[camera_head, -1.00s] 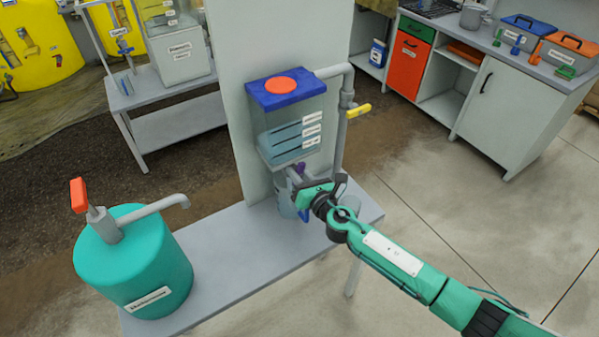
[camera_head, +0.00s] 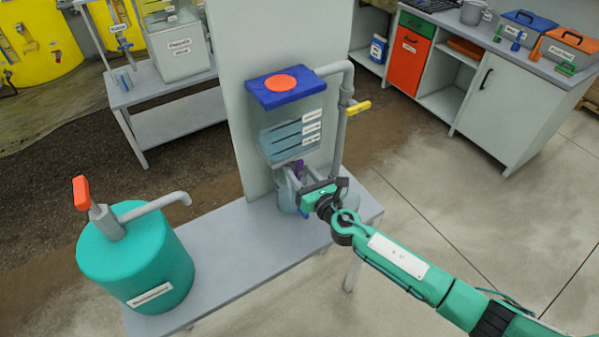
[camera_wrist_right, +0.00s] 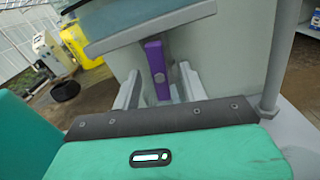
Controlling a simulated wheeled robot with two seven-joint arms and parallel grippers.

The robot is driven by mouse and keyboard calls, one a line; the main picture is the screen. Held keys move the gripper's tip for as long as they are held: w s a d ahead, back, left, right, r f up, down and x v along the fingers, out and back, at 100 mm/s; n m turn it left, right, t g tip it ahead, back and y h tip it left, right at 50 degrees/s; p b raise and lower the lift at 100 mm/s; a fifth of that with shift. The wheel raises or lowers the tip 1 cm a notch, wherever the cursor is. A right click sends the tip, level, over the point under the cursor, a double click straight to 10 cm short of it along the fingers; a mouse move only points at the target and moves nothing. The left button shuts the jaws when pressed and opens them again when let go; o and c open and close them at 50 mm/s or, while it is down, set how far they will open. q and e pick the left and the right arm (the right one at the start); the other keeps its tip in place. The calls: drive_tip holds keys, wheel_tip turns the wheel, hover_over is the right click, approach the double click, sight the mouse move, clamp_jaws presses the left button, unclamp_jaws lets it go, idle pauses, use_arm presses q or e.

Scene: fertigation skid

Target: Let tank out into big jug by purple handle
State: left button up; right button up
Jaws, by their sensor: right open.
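The clear tank (camera_head: 284,128) with a blue lid and orange cap is mounted on the grey panel and holds bluish liquid. The purple handle (camera_head: 299,167) is under the tank and hangs down in the right wrist view (camera_wrist_right: 156,68). My right gripper (camera_head: 296,182) is open, its two pale fingers (camera_wrist_right: 159,88) to either side of the purple handle, with no clear contact. A clear jug (camera_head: 286,193) stands on the bench below the tank, partly hidden by my gripper; its size and contents cannot be told. My left gripper is not in view.
A teal container (camera_head: 140,262) with an orange-handled pump and spout stands at the bench's left end. A grey pipe (camera_head: 340,140) with a yellow handle (camera_head: 359,108) runs down right of the tank. The bench (camera_head: 235,245) is clear between container and jug.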

drive_tip(key=shift+v, duration=2.5)
drive_tip(key=shift+r, duration=0.1)
